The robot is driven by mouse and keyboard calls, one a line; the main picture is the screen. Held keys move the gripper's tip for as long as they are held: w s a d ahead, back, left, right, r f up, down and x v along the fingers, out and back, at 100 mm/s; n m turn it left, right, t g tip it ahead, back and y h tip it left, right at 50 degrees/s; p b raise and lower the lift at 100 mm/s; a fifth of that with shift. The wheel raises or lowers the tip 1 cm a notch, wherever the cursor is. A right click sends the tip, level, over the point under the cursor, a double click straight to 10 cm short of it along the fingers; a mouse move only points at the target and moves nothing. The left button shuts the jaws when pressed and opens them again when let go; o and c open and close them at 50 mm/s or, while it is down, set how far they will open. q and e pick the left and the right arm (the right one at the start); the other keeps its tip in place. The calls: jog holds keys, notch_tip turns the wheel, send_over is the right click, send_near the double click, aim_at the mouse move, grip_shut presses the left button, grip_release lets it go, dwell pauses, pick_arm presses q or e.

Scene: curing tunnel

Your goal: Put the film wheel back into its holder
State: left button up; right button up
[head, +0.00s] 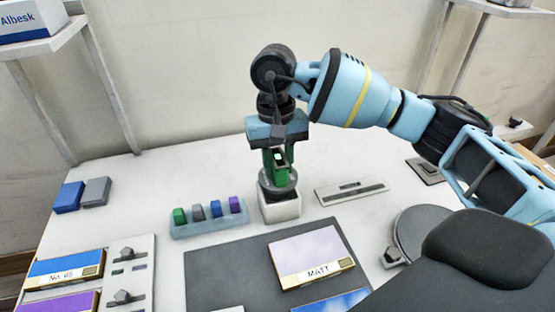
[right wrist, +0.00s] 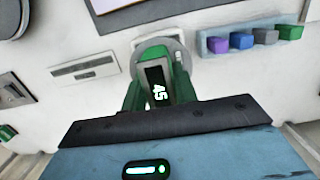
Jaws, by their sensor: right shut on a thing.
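My right gripper (head: 278,160) points down at the middle back of the table and is shut on a green piece with a black face marked 45 (right wrist: 158,88), which I take to be the film wheel. Its edges are hard to tell from the green fingers around it. Right below it stands a white block with a dark grey round top (head: 280,207), which looks like the holder. It also shows in the right wrist view (right wrist: 180,42), partly hidden by the green. I cannot tell whether the wheel touches the holder or sits in it. My left gripper is not in view.
A rack with several coloured blocks (head: 208,226) stands close left of the holder. A flat slotted plate (head: 352,191) lies to its right. A dark mat (head: 225,272) with a MATT panel (head: 312,258) is in front. A grey disc (head: 405,232) lies further right.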

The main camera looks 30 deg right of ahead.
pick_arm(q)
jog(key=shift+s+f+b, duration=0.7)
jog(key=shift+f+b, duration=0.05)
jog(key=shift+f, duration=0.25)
pick_arm(e)
jog(key=shift+f, duration=1.55)
jog(key=o, duration=1.5)
jog(key=shift+o, duration=0.2)
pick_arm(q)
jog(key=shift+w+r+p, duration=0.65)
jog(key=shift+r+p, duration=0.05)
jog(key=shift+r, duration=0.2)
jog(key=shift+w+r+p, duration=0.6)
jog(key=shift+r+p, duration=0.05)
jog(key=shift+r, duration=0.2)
pick_arm(e)
jog(key=shift+r, duration=3.55)
